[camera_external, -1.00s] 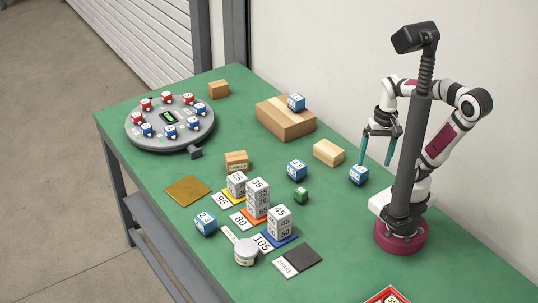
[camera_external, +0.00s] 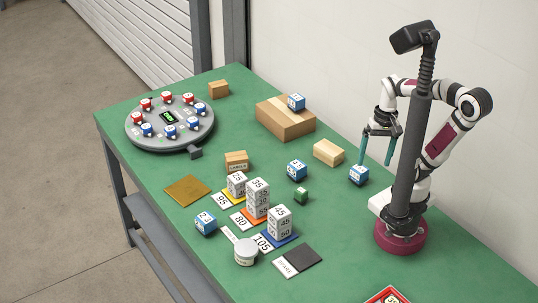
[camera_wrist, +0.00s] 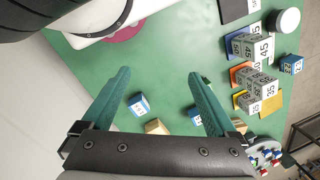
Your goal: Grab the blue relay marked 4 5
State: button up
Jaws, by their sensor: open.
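Several blue-and-white relays stand apart on the green table in the external view: one near my gripper (camera_external: 358,175), one in the middle (camera_external: 297,171), one at the front left (camera_external: 206,224), and one on a cardboard box (camera_external: 296,102). Their markings are too small to read surely, so I cannot tell which says 4 5. My gripper (camera_external: 375,163) is open and empty, fingers pointing down, above the table by the nearest relay. In the wrist view, one relay (camera_wrist: 138,105) shows between the open fingers (camera_wrist: 160,75), another (camera_wrist: 195,116) by the right finger.
Stacks of numbered grey blocks (camera_external: 257,199) stand on coloured pads left of centre. A small green cube (camera_external: 301,195) and a wooden block (camera_external: 328,152) lie near the relays. A round device (camera_external: 170,125) stands at the far left, a white tub (camera_external: 246,252) at the front.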

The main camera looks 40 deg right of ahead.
jog(key=shift+o, duration=0.3)
jog(key=m+h, duration=0.2)
jog(key=m, duration=1)
send_over(297, 164)
notch_tip(297, 164, down, 6)
notch_tip(297, 164, down, 14)
jog(key=shift+f, duration=0.1)
grip_shut()
